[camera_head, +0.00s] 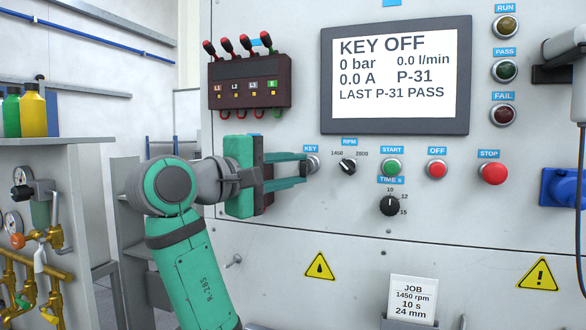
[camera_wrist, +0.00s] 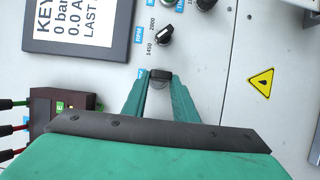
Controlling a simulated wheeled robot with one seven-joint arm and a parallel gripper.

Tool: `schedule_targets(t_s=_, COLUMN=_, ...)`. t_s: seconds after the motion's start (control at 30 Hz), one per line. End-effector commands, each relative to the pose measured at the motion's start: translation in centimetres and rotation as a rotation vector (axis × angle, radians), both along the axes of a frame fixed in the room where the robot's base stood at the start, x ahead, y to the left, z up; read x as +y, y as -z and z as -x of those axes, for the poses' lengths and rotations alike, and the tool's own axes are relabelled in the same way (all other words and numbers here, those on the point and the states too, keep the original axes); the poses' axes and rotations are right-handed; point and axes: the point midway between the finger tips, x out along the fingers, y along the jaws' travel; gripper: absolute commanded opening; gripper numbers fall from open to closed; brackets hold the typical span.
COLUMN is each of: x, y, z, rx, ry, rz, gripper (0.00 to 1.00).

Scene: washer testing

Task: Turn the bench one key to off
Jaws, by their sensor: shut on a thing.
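The key switch (camera_head: 312,163) sits on the grey panel under the blue KEY label (camera_head: 311,148), left of the RPM knob. My gripper (camera_head: 304,168) reaches it from the left, with its fingertips at the switch. In the wrist view, my gripper (camera_wrist: 160,80) is shut on the dark key (camera_wrist: 160,74), between the two green fingertips. The display (camera_head: 395,75) reads KEY OFF, 0 bar, 0.0 l/min, 0.0 A, P-31, LAST P-31 PASS. The fingers partly hide the key and its switch, so its exact angle is hard to tell.
Right of the key are the RPM knob (camera_head: 348,166), the green START button (camera_head: 392,167), the red OFF button (camera_head: 437,169) and the red STOP button (camera_head: 493,173). The TIME knob (camera_head: 390,205) is below. A terminal box with red-tipped leads (camera_head: 249,82) is above my gripper.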

Motion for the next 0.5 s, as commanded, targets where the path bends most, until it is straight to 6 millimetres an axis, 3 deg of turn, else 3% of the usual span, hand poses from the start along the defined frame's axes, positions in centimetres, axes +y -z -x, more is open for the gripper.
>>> schedule_targets(t_s=0.2, x=-0.13, y=0.04, z=-0.01, rx=0.005, ry=0.002, rz=0.009, gripper=0.05)
schedule_targets(t_s=0.23, x=-0.13, y=0.04, z=-0.01, rx=0.005, ry=0.002, rz=0.009, gripper=0.33)
schedule_targets(t_s=0.3, x=-0.11, y=0.03, z=-0.01, rx=0.004, ry=0.002, rz=0.009, gripper=0.48)
schedule_targets(t_s=0.5, x=-0.06, y=0.01, z=0.00, rx=0.004, ry=0.001, rz=0.009, gripper=0.48)
